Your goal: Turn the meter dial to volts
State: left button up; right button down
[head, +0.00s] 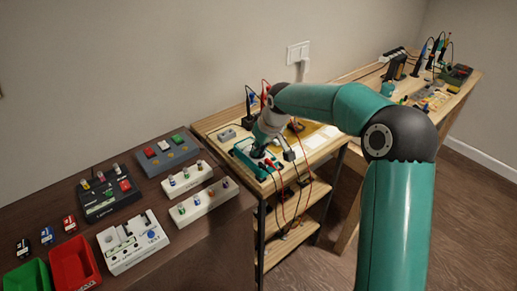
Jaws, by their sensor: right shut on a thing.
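The meter (242,155) is a teal-edged device lying on the light wooden bench, with red and dark leads running from it. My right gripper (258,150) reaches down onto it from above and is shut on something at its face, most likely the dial. The dial itself is hidden behind the fingers, so its setting cannot be read. My left gripper is not in view.
The wooden bench (213,125) has a shelf unit below, with leads hanging at its front. A dark table (180,255) at left holds a white test box (133,243), switch boxes, a red bin (74,264) and a green bin (27,277). Another bench with tools stands at back right.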

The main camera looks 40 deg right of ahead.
jog(key=shift+a+f+m+h+b, duration=0.15)
jog(key=shift+m+h+b, duration=0.15)
jog(key=shift+m+b, duration=0.4)
jog(key=shift+a+m+h+b, duration=0.1)
jog(key=shift+m+h+b, duration=0.2)
jog(key=shift+m+b, duration=0.4)
jog(key=shift+w+a+m+h+b, duration=0.1)
jog(key=shift+m+h+b, duration=0.4)
jog(key=shift+m, duration=0.6)
jog(key=shift+m+b, duration=0.4)
jog(key=shift+m, duration=0.2)
jog(key=shift+r, duration=0.2)
jog(key=c, duration=1.2)
grip_release()
jog(key=shift+g, duration=0.3)
